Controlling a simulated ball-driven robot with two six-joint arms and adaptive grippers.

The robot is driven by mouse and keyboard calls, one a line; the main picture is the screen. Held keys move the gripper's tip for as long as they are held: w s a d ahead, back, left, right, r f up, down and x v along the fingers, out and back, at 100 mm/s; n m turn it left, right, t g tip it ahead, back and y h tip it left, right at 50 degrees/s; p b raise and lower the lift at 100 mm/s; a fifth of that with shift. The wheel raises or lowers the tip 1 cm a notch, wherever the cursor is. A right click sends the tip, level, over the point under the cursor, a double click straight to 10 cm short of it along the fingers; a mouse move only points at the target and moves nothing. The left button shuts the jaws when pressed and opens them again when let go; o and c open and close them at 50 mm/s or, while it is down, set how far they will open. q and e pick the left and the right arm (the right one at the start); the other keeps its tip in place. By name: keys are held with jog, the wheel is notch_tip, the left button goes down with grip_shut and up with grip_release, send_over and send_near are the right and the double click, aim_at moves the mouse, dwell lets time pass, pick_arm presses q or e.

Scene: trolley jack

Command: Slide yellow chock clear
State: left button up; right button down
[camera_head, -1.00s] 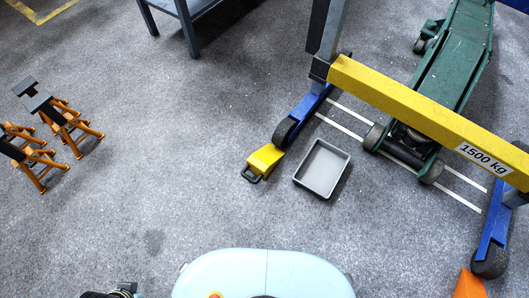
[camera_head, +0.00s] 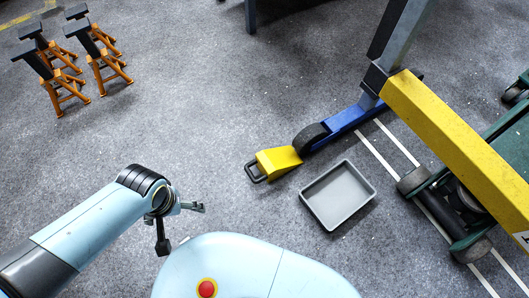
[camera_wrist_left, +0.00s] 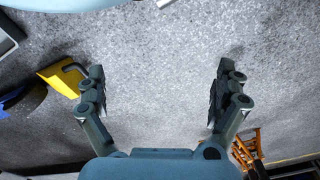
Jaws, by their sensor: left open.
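The yellow chock (camera_head: 278,162) lies on the floor against the dark wheel (camera_head: 311,138) of the blue-footed frame. Its dark loop handle (camera_head: 256,171) points left, away from the wheel. My left gripper (camera_head: 182,227) is open and empty, to the lower left of the chock and apart from it. In the left wrist view, my open fingers (camera_wrist_left: 160,85) have only bare floor between them. The chock (camera_wrist_left: 60,78) shows there left of the fingers, beside the wheel (camera_wrist_left: 25,106). My right gripper is not in view.
A grey tray (camera_head: 338,195) lies just right of and below the chock. The yellow beam (camera_head: 455,135) crosses above the right side, with the green trolley jack beneath. Several orange stands (camera_head: 66,90) are at upper left. Floor left of the chock is clear.

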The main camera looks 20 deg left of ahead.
pick_arm(q)
jog(key=w+d+f+n+b, duration=0.2)
jog(key=w+d+n+b, duration=0.2)
jog(key=w+n, duration=0.3)
jog(key=w+d+f+n+b, duration=0.3)
jog(key=w+d+n+b, duration=0.1)
jog(key=w+n, duration=0.4)
jog(key=w+d+f+n+b, duration=0.3)
jog(key=w+n, duration=0.4)
jog(key=w, duration=0.4)
jog(key=shift+w+d+f+h+b, duration=0.1)
jog(key=shift+w+d+h+b, duration=0.1)
jog(key=shift+d+b, duration=0.2)
jog(key=shift+w+d+f+h+b, duration=0.1)
jog(key=shift+d+h+b, duration=0.1)
jog(key=shift+d+b, duration=0.2)
jog(key=shift+r, duration=0.1)
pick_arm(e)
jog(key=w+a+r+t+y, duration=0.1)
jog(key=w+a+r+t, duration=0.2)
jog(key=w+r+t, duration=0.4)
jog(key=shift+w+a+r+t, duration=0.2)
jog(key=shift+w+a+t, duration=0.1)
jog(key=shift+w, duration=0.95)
